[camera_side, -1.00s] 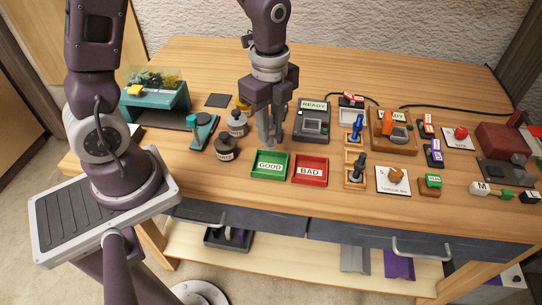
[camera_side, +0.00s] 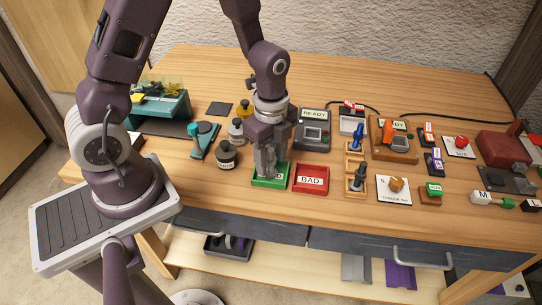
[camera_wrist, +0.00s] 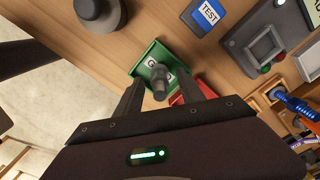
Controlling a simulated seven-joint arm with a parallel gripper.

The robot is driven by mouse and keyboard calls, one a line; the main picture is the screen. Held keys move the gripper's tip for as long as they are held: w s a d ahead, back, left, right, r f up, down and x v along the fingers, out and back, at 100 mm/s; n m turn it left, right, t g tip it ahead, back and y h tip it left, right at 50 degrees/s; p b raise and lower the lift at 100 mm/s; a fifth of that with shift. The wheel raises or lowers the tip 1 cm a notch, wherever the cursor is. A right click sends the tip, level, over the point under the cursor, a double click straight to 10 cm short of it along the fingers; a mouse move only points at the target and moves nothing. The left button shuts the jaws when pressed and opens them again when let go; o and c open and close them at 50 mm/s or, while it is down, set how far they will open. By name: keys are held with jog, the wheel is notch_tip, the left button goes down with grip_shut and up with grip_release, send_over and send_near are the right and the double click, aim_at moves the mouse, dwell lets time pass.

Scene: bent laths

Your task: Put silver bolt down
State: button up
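The silver bolt (camera_wrist: 160,84) shows in the wrist view as a grey shank pointing up between my two fingers. My gripper (camera_side: 268,172) points down over the green GOOD tray (camera_side: 284,183), with its fingertips low at the tray. The tray also shows in the wrist view (camera_wrist: 144,60), behind the bolt. In the side view my fingers hide the bolt.
The red BAD tray (camera_side: 311,179) stands close on the right. Wooden holders with a dark bolt (camera_side: 360,177) and a blue bolt (camera_side: 356,140) are farther right. A dark round jar (camera_side: 227,155) stands left of the tray. The READY device (camera_side: 312,130) stands behind.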

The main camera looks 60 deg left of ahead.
jog(key=shift+r, duration=0.1)
notch_tip(320, 180, up, 12)
jog(key=shift+f, duration=0.2)
jog(key=s+r+n+t, duration=0.5)
jog(key=s+r+n, duration=0.6)
jog(key=s+n, duration=0.3)
jog(key=shift+s+d+r+n+t, duration=0.15)
jog(key=shift+s+d+n+t, duration=0.2)
jog(key=shift+n, duration=0.75)
